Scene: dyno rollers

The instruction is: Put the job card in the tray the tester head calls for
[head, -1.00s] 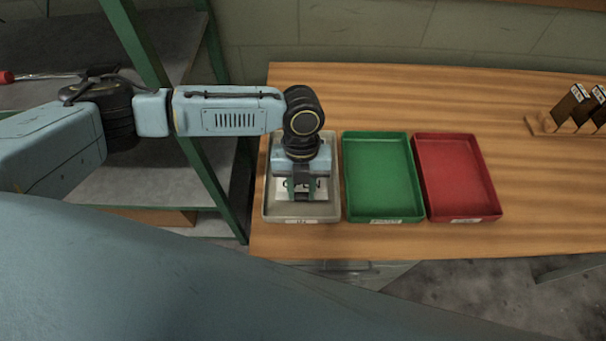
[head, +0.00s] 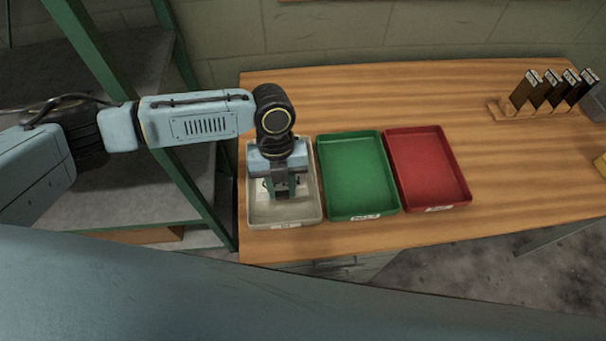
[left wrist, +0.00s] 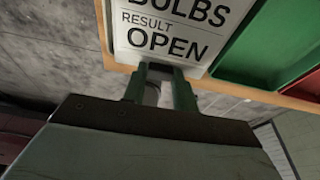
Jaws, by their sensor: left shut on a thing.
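The job card (left wrist: 178,22) is white with black print; the words "BULBS", "RESULT" and "OPEN" show in the left wrist view. My left gripper (head: 281,192) is shut on the card's near edge; its fingers meet it in the left wrist view (left wrist: 160,78). In the head view the gripper points down over the grey tray (head: 306,210), the leftmost of three, and mostly hides the card. I cannot tell whether the card touches the tray floor. The green tray (head: 357,175) and the red tray (head: 428,168) look empty. My right gripper and the tester head's reading are not in view.
The trays stand side by side on a wooden bench (head: 480,170), their front labels too small to read. A wooden rack (head: 500,112) with several dark upright cards stands at the back right. A green-framed shelf (head: 185,180) is left of the bench.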

